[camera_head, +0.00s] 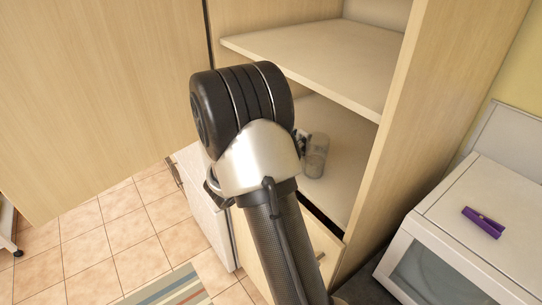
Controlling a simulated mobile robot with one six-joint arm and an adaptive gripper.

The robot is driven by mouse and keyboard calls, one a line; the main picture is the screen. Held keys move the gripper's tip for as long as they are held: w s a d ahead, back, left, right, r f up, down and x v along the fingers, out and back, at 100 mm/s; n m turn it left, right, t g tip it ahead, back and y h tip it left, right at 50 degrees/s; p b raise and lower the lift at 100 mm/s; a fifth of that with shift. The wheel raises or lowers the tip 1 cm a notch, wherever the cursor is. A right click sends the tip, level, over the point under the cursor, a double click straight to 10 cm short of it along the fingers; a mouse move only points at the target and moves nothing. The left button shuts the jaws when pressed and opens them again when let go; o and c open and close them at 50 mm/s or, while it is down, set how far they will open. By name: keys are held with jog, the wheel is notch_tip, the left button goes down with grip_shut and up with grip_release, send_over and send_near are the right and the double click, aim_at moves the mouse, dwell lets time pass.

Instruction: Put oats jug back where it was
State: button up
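A clear, greyish jug (315,157), which looks like the oats jug, stands on the lower shelf (345,150) of an open wooden cupboard. My arm crosses the middle of the view and hides the jug's left side and part of the shelf. A small dark and pale piece (301,140) touches or overlaps the jug's upper left; it looks like part of my gripper. The fingers are mostly hidden behind my arm, so I cannot tell whether they hold the jug.
An empty upper shelf (320,55) is above the jug. The cupboard's right side panel (430,110) stands close by. A large open door (95,90) fills the left. A white appliance (480,220) with a purple clip (484,222) is at right. A striped rug (170,290) lies on the tiled floor.

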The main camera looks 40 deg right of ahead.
jog(key=a+p, duration=0.2)
jog(key=a, duration=1.3)
jog(key=s+a+r+m+g+y, duration=0.1)
jog(key=s+a+m+g+y, duration=0.15)
jog(key=s+m+y, duration=0.45)
jog(key=s+a+r+m+g+y, duration=0.1)
jog(key=s+a+r+m+y, duration=0.15)
jog(key=s+m, duration=0.45)
jog(key=s+a+r+m+t+y, duration=0.1)
jog(key=a+t+y, duration=0.3)
jog(key=a, duration=0.4)
jog(key=s+a+r+m+t+y, duration=0.1)
jog(key=s+a+m+t+y, duration=0.2)
jog(key=a, duration=0.5)
jog(key=shift+m+t+y, duration=0.35)
jog(key=shift+m+y, duration=0.35)
jog(key=shift+y, duration=0.05)
notch_tip(320, 180, down, 5)
jog(key=b, duration=0.6)
jog(key=shift+d+f, duration=0.1)
jog(key=shift+f, duration=0.05)
